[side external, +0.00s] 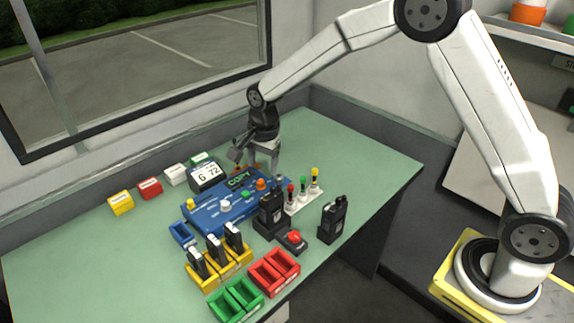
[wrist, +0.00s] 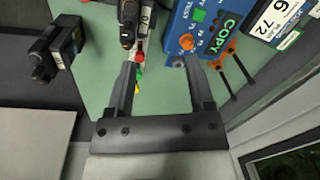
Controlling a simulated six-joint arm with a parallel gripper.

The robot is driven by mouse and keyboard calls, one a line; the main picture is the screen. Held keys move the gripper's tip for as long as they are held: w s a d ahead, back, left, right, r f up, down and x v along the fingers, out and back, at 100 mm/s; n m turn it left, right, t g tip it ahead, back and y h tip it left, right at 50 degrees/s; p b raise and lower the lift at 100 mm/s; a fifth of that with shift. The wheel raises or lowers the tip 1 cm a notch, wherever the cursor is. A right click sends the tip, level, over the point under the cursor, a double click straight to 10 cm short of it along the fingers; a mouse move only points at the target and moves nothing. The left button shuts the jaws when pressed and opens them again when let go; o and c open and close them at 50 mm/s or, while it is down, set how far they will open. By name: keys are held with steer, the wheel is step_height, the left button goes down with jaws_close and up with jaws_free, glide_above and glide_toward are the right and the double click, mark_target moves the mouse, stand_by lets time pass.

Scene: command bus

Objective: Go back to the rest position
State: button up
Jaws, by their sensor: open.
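My gripper (side external: 263,155) is open and points down over the back part of the green table (side external: 345,150). It is just behind the blue panel (side external: 212,218) that carries the COPY sign (side external: 238,180). In the wrist view my two fingers (wrist: 158,62) are spread apart, with nothing held between them. The blue panel also shows at the top of the wrist view (wrist: 196,14). In the side view the finger tips are small, and I cannot tell how high they are above the table.
A number display (side external: 207,177) stands left of my gripper. A rack with coloured knobs (side external: 303,193) and two black radios, one (side external: 271,212) in a stand and one (side external: 333,220) at right, stand in front. Red bins (side external: 274,272) and green bins (side external: 236,299) lie nearer. The table's back right is clear.

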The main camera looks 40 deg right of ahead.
steer(key=s+d+r+n, duration=0.1)
steer(key=s+d+n, duration=0.2)
steer(key=s+n, duration=0.4)
steer(key=s+d+n+t, duration=0.1)
steer(key=s+d+n, duration=0.3)
steer(key=s, duration=1.1)
steer(key=n, duration=0.3)
steer(key=shift+s+r+t, duration=0.15)
steer(key=shift+r+t, duration=0.15)
steer(key=shift+r, duration=0.05)
